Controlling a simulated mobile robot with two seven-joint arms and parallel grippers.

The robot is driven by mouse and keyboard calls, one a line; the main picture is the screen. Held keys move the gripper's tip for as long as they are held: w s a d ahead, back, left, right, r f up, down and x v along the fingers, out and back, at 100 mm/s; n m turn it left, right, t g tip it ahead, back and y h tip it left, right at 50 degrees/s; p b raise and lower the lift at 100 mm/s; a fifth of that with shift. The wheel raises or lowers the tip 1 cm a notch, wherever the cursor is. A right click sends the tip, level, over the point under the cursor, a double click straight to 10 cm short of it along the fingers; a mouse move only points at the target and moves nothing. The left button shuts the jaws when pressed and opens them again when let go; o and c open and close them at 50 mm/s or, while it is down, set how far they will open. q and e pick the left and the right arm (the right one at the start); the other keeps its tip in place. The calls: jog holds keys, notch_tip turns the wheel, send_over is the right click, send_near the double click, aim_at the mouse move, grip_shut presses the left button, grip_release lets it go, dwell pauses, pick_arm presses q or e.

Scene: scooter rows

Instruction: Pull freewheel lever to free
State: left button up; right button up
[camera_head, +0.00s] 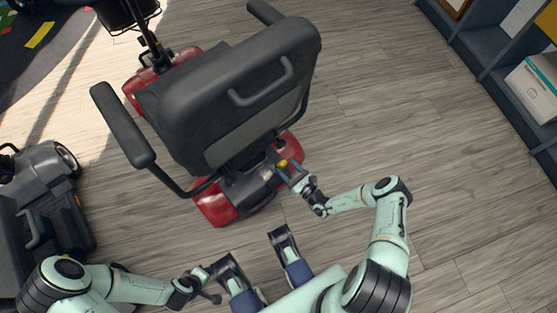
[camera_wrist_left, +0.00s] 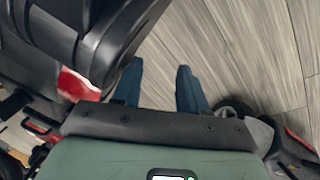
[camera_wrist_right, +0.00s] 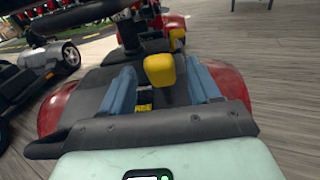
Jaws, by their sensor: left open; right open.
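The red and black scooter (camera_head: 216,205) stands with its rear toward me in the head view. Its freewheel lever, a yellow knob (camera_wrist_right: 160,70), rises from the dark rear cover in the right wrist view. It also shows as a small yellow spot in the head view (camera_head: 283,163). My right gripper (camera_wrist_right: 163,82) is open, with its blue fingers on either side of the yellow knob and a visible gap to each. I cannot tell how deep the knob sits between them. My left gripper (camera_wrist_left: 158,75) is open and empty, low at the left, away from the lever.
The scooter's seat back (camera_head: 235,90) and armrest (camera_head: 122,125) overhang its rear. Another dark scooter (camera_head: 40,185) stands at the left. A shelf unit (camera_head: 497,70) is at the upper right. The wooden floor (camera_head: 440,170) to the right is clear.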

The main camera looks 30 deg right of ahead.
jog(key=w, duration=0.3)
jog(key=w+b, duration=0.1)
jog(key=w, duration=0.1)
jog(key=shift+a, duration=0.4)
pick_arm(q)
jog(key=s, duration=0.1)
jog(key=s+f+g, duration=0.1)
jog(key=s+f, duration=0.1)
jog(key=shift+a+f, duration=0.15)
jog(key=shift+a, duration=0.1)
pick_arm(e)
grip_shut()
